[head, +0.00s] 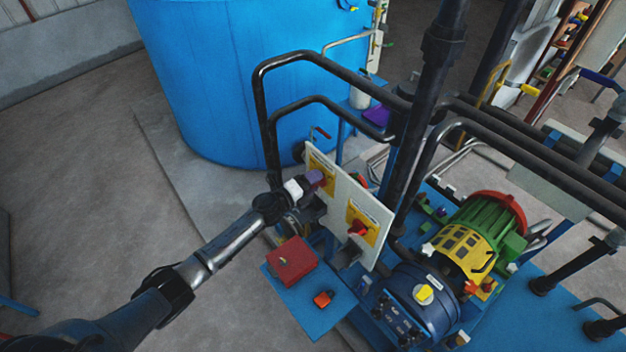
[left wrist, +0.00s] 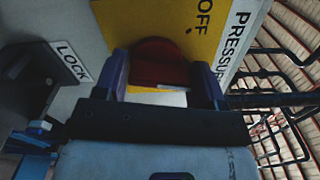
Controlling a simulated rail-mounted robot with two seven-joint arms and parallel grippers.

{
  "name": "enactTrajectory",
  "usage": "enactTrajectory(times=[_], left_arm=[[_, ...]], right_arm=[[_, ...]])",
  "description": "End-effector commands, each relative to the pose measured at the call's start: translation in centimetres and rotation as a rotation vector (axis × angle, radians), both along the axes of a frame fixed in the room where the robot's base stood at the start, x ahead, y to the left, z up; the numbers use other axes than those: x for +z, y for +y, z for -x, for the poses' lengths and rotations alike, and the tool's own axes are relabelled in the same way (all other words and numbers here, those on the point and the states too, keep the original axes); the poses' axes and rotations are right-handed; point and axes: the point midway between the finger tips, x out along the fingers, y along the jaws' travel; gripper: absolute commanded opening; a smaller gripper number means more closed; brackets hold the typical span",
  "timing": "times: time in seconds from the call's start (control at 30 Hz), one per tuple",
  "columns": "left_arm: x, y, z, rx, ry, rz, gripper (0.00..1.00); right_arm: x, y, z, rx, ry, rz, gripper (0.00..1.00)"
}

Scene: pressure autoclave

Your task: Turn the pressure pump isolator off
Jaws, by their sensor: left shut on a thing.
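The pressure pump isolator is a red rotary knob (left wrist: 157,62) on a yellow plate (left wrist: 200,22) marked OFF, beside a label that begins PRESSURE. My left gripper (head: 317,179) is at the left yellow plate of the white panel (head: 342,207) in the head view. In the left wrist view its two purple fingers (left wrist: 165,76) stand on either side of the knob, shut on it. The knob is hidden behind the gripper in the head view, and its exact angle is hard to tell. My right gripper is not in view.
A second red knob (head: 358,228) sits on another yellow plate to the right. A red box (head: 291,261) and a blue plate (head: 322,320) lie below the panel. Black pipes (head: 330,65) rise close behind it. A LOCK label (left wrist: 72,61) shows at left. Floor at left is clear.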

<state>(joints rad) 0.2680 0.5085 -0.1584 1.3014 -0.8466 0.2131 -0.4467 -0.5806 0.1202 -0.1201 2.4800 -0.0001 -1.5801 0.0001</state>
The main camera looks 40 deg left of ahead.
Motion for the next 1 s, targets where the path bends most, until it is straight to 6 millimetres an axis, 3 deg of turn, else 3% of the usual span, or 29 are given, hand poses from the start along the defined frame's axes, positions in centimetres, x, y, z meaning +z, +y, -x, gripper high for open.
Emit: enactTrajectory(times=[1.0], left_arm=[[0.2, 0.2, -0.2, -0.007, 0.18, 0.872, 0.4]], right_arm=[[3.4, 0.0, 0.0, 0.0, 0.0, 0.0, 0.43]])
